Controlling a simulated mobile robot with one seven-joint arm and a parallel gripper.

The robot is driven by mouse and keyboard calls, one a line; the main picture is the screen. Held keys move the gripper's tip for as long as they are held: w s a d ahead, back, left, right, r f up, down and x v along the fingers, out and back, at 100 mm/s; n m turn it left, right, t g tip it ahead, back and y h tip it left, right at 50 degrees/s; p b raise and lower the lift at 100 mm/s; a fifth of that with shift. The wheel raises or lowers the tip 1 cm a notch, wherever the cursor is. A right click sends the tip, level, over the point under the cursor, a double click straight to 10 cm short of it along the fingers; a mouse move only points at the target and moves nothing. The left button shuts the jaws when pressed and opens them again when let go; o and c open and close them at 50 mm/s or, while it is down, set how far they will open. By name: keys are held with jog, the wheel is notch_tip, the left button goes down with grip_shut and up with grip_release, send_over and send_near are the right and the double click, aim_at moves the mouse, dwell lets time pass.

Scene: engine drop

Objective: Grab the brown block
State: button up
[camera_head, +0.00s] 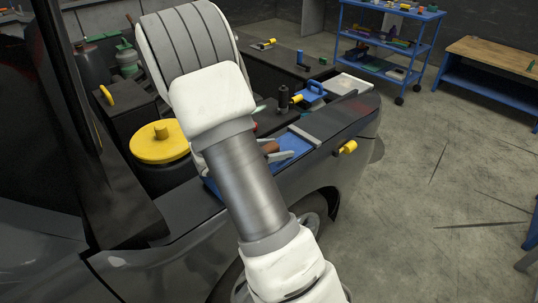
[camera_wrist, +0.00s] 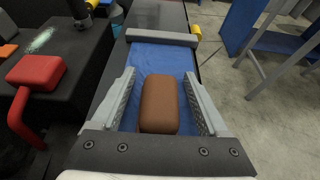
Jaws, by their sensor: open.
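The brown block (camera_wrist: 160,104) lies on a blue mat (camera_wrist: 173,56) in the wrist view, a rounded rectangular piece. My gripper (camera_wrist: 160,98) is open, with one finger on each side of the block and a small gap showing at each side. In the head view, part of the brown block (camera_head: 270,147) shows beside my arm, near a gripper finger. The blue mat (camera_head: 291,143) lies along the car's fender edge there. My arm hides much of the gripper and mat in the head view.
A grey bar (camera_wrist: 162,37) crosses the mat's far end. A red part (camera_wrist: 36,72) stands at left in the wrist view. A yellow-lidded container (camera_head: 160,142) is left of my arm. A blue shelf cart (camera_head: 386,42) and a wooden bench (camera_head: 495,53) stand behind.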

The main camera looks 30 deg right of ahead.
grip_shut()
dwell(0.3)
jog(key=shift+r, duration=0.15)
